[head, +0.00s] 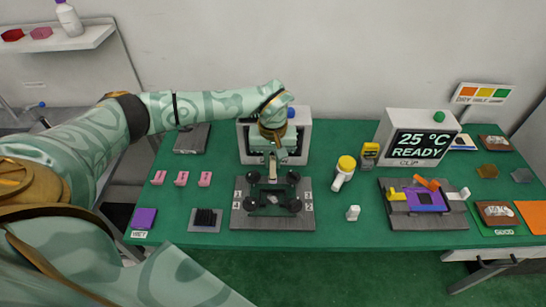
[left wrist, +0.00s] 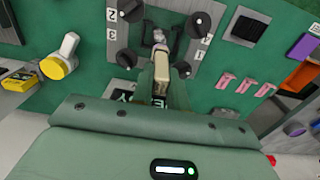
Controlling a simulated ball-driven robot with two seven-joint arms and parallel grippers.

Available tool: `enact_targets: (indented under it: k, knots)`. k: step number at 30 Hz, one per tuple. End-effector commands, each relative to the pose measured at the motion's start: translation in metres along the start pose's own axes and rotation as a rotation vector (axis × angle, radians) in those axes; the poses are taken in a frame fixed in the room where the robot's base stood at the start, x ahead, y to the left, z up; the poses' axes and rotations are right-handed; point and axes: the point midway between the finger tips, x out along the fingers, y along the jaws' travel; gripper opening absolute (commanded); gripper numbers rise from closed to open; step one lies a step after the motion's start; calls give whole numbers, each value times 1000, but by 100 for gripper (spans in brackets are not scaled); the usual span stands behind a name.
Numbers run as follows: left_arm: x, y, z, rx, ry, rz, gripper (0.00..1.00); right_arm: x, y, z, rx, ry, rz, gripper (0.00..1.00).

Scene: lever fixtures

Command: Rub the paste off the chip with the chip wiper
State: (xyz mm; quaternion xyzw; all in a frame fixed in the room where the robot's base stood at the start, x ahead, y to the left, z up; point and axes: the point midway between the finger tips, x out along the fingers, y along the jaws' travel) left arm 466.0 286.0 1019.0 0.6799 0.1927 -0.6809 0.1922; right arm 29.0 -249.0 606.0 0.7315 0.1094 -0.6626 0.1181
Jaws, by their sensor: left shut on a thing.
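The chip (head: 272,198) appears as a small greyish patch at the middle of a dark fixture plate (head: 240,215) with black corner knobs. It also shows in the left wrist view (left wrist: 160,36), grey and shiny, partly covered by what I hold. Any paste is too small to tell apart from the chip. My left gripper (head: 272,158) is above the fixture's back edge, pointing down. In the left wrist view its fingers (left wrist: 161,80) are shut on a beige block, seemingly the chip wiper (left wrist: 162,63). The wiper's tip is close to the chip; I cannot tell whether they touch. My right gripper is not in view.
A display box (head: 422,142) reads 25 °C READY. A second fixture (head: 405,219) has an orange lever (head: 427,184). A black heatsink (head: 205,218) and pink pieces (head: 181,178) lie left.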

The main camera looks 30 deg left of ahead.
Motion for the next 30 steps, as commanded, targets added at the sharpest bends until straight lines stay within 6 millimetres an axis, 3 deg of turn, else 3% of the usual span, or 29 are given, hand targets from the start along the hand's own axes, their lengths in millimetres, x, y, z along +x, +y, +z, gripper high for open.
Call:
enact_targets:
  k: [18,30]
  knots:
    - [73,0,0,0,-1,0,0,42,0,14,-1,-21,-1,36]
    - [93,0,0,1,0,1,0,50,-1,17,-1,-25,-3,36]
